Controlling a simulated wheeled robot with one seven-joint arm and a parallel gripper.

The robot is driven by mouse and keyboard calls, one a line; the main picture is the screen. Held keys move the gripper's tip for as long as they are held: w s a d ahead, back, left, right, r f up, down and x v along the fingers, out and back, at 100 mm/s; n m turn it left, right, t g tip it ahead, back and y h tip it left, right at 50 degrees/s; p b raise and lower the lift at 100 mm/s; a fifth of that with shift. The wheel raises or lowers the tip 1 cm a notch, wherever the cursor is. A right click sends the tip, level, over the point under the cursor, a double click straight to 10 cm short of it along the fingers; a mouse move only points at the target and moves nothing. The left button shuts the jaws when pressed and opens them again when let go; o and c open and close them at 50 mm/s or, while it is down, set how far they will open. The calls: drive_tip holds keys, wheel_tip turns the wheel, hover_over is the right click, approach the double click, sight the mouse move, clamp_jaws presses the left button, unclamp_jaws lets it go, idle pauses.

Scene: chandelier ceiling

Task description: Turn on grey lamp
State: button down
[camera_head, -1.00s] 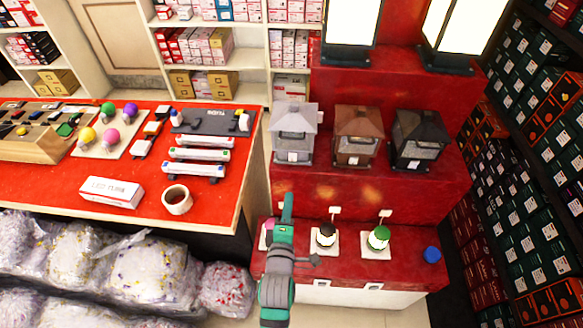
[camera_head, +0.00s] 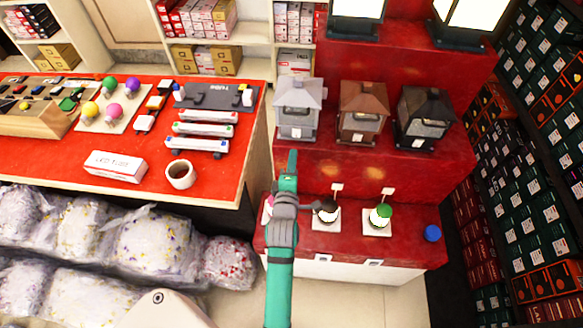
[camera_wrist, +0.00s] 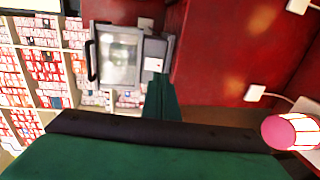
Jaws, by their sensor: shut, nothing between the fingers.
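The grey lamp (camera_head: 297,108) is a light grey lantern on the middle red step, left of a brown and a black lantern. It looks unlit. In the wrist view the grey lamp (camera_wrist: 120,55) appears sideways, with a glass panel and a grey base bearing a white label. My gripper (camera_head: 292,158) is shut and empty, its tip just below the lamp's base in the head view. The fingers (camera_wrist: 162,98) point toward the base in the wrist view; whether they touch cannot be told. A pink-topped object (camera_wrist: 288,131) stands on the lower step, partly hidden by my arm in the head view.
A brown lantern (camera_head: 362,112) and a black lantern (camera_head: 422,118) stand to the right. A red counter (camera_head: 120,182) is at left.

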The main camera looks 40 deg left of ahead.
drive_tip(key=x, duration=0.7)
drive_tip(key=shift+w, duration=0.15)
idle(0.3)
approach(296, 136)
drive_tip(key=s+d+f, duration=0.3)
drive_tip(key=s+d, duration=0.1)
drive_tip(key=s, duration=0.2)
drive_tip(key=shift+w+r, duration=0.1)
drive_tip(key=shift+d, duration=0.1)
